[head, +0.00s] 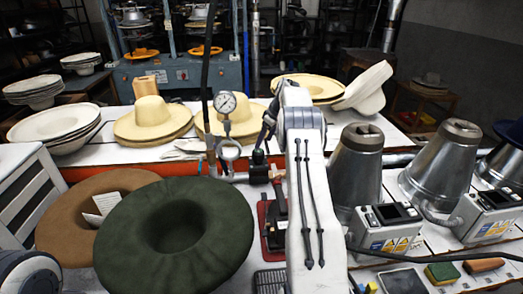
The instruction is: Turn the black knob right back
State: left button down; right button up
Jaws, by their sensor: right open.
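The black knob (258,157) sits upright on a small dark fitting on the pipe, just right of the round pressure gauge (225,102). My right gripper (265,138) is at the far end of my white right arm, which reaches up through the middle of the head view. Its dark jaws point down at the knob from just above it. They are open, and I see nothing held in them. The arm's wrist partly hides the jaws, and I cannot tell whether they touch the knob. My left gripper is out of view.
A dark green felt hat (170,240) and a brown one (75,215) lie at left. Straw hats (155,120) stand behind. Metal hat forms (355,175) and a control box (385,230) stand right of my arm. A black hose (206,80) hangs near the gauge.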

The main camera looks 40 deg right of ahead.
jog(key=v, duration=0.3)
jog(key=shift+s+r, duration=0.2)
jog(key=shift+r, duration=0.15)
jog(key=w+a+r+n+g, duration=0.1)
jog(key=a+r, duration=0.1)
jog(key=a, duration=0.7)
jog(key=w+a+r, duration=0.1)
jog(key=a+r, duration=0.1)
jog(key=a, duration=0.7)
jog(key=s+a+r+g+y, duration=0.1)
jog(key=s+a, duration=0.2)
jog(key=a, duration=0.6)
jog(key=s+a+r, duration=0.1)
jog(key=s+a, duration=0.3)
jog(key=a, duration=0.5)
jog(key=s+a+n+g, duration=0.1)
jog(key=s+a+n, duration=0.1)
jog(key=s+a, duration=0.65)
jog(key=s+a+f, duration=0.2)
jog(key=s, duration=1.1)
jog(key=s+a+f+n+g+h, duration=0.1)
jog(key=s+a+f, duration=0.1)
jog(key=s, duration=1.1)
jog(key=shift+a+f+n, duration=0.3)
jog(key=shift+f, duration=0.25)
